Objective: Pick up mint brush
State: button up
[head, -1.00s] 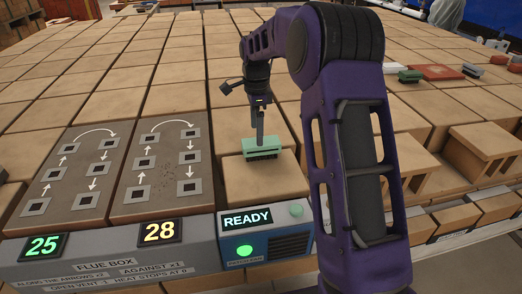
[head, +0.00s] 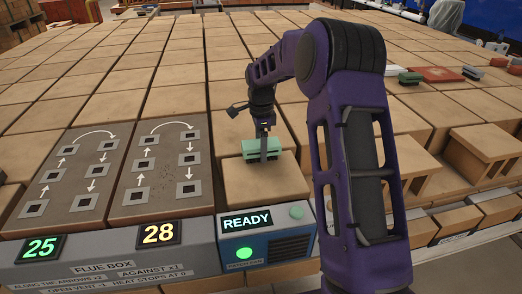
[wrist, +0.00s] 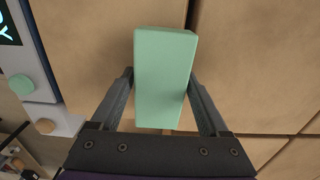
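The mint brush (head: 261,149) has a pale green block body with dark bristles underneath. It rests on top of a tan brick near the front, behind the READY box. My gripper (head: 264,158) is lowered over it, pointing down. In the wrist view the brush (wrist: 165,70) lies between the two grey fingers of my gripper (wrist: 161,75), one on each side. The fingers stand apart, and narrow gaps show beside the brush near its lower end. The fingertips are partly hidden by the brush, so contact at the tips cannot be seen.
A blue-grey box (head: 238,254) with a READY display and green buttons stands just in front. Left of it is a flue box panel (head: 95,262) showing 25 and 28. Another green brush (head: 410,77) lies at the back right.

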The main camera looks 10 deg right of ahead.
jog(key=c, duration=1.1)
notch_tip(320, 180, up, 10)
jog(key=shift+r+p, duration=0.1)
jog(key=shift+p, duration=0.55)
jog(key=o, duration=0.9)
jog(key=c, duration=0.9)
